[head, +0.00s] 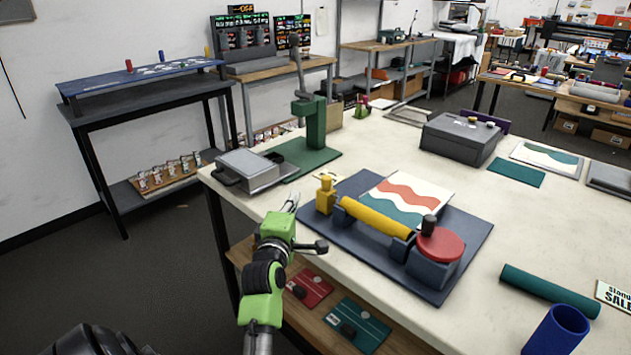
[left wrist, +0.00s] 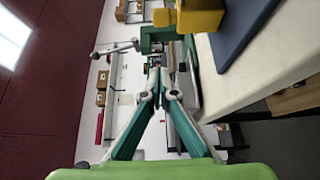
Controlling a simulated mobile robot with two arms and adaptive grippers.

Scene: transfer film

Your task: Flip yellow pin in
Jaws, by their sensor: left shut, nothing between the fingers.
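The yellow pin (head: 325,182) is a small knobbed piece standing upright on a yellow block (head: 325,202), at the left end of a dark blue roller device. The device has a yellow roller (head: 376,218) and a red round knob (head: 441,246). My left gripper (head: 293,202) is just left of the yellow block, near the table edge, with its fingers shut, empty and apart from the block. In the left wrist view the gripper (left wrist: 161,84) points past the yellow block (left wrist: 196,18), which shows at the top. My right gripper is not in view.
The device's blue base (head: 462,222) lies on the white table (head: 480,195) with a patterned sheet (head: 406,194) behind the roller. A dark green tube (head: 550,291) lies at the right.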

